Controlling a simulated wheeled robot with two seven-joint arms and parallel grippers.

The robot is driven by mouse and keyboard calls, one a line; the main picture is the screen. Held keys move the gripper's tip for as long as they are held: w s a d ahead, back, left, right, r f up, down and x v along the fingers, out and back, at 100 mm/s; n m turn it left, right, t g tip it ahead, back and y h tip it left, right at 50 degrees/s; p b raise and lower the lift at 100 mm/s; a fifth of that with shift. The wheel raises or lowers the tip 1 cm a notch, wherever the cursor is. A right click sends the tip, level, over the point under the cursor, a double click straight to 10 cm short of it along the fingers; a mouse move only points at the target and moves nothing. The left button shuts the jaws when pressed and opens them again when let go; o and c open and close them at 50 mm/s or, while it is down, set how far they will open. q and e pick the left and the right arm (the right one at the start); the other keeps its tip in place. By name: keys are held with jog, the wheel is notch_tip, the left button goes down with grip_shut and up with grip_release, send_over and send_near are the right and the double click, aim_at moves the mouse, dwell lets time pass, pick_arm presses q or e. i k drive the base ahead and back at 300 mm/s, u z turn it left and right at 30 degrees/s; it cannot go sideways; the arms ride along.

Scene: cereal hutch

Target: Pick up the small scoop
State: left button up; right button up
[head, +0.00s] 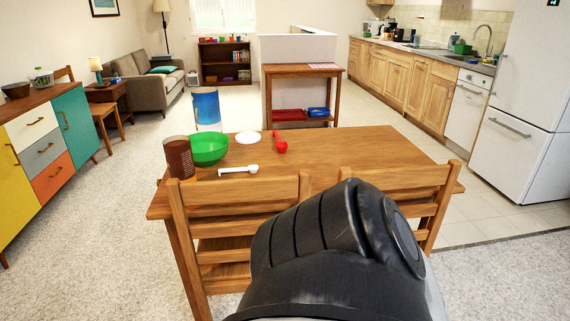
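A white scoop (239,170) lies near the front edge of the wooden table (360,150), right of a brown canister and just in front of a green bowl. A red scoop (280,145) lies farther back on the table, right of a small white dish. I cannot tell for sure which of the two is the small one. Neither gripper shows; a black link of my own arm fills the bottom middle and hides part of the chairs and the table's front.
The brown canister (179,158), green bowl (209,150), tall blue box (207,110) and white dish (248,138) stand on the table's left half. Its right half is clear. Two wooden chairs (250,188) stand against its near side.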

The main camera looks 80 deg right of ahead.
aim_at(238, 171)
jog(key=z, duration=2.2)
